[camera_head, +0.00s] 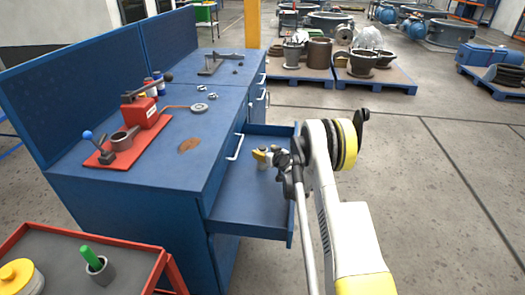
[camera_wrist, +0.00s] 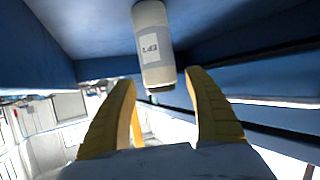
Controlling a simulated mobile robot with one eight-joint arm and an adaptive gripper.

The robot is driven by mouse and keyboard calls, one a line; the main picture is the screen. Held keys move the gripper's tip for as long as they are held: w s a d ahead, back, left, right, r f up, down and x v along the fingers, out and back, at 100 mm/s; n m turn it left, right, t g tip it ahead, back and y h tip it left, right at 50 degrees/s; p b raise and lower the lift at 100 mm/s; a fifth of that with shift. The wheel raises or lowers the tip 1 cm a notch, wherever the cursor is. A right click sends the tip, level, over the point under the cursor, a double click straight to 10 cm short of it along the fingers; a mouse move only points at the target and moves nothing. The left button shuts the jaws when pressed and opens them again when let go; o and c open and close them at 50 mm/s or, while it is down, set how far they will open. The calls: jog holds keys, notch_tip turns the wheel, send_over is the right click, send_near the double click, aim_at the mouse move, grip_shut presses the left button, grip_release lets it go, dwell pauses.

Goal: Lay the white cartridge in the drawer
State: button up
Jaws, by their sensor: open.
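The open blue drawer (camera_head: 245,205) sticks out from the blue workbench, and its floor also shows in the wrist view (camera_wrist: 90,25). The white cartridge (camera_wrist: 153,40), with a small printed label, is in the drawer against its floor. My gripper (camera_head: 264,157) is inside the drawer, and it shows in the wrist view (camera_wrist: 161,82) with its yellow fingers spread. The near end of the cartridge is between the fingertips, with a gap visible at each side. Most of the cartridge lies beyond the fingertips. In the head view my gripper and wrist largely hide it.
The drawer's walls stand close around my gripper. On the workbench (camera_head: 195,170) are a red fixture (camera_head: 115,150) with a lever, a ring (camera_head: 199,108) and small parts. A grey cart (camera_head: 95,245) with a red frame is at the lower left. Open floor lies to the right.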

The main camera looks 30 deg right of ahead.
jog(key=p+v, duration=0.3)
jog(key=v, duration=0.7)
jog(key=s+a+r+g+y, duration=0.1)
jog(key=s+a+r+g, duration=0.1)
jog(key=s+a+r, duration=0.6)
jog(key=s+a+r+g+y, duration=0.1)
jog(key=s+a+r, duration=0.3)
jog(key=a+r, duration=0.75)
jog(key=s+a+r+g, duration=0.1)
jog(key=s+a, duration=0.1)
jog(key=s, duration=1.1)
jog(key=s+a+r+g+h, duration=0.1)
jog(key=s+a+r+g, duration=0.1)
jog(key=s, duration=1.2)
jog(key=shift+s+a+r+g+h, duration=0.2)
jog(key=shift+a+g+h, duration=0.1)
jog(key=shift+a, duration=0.15)
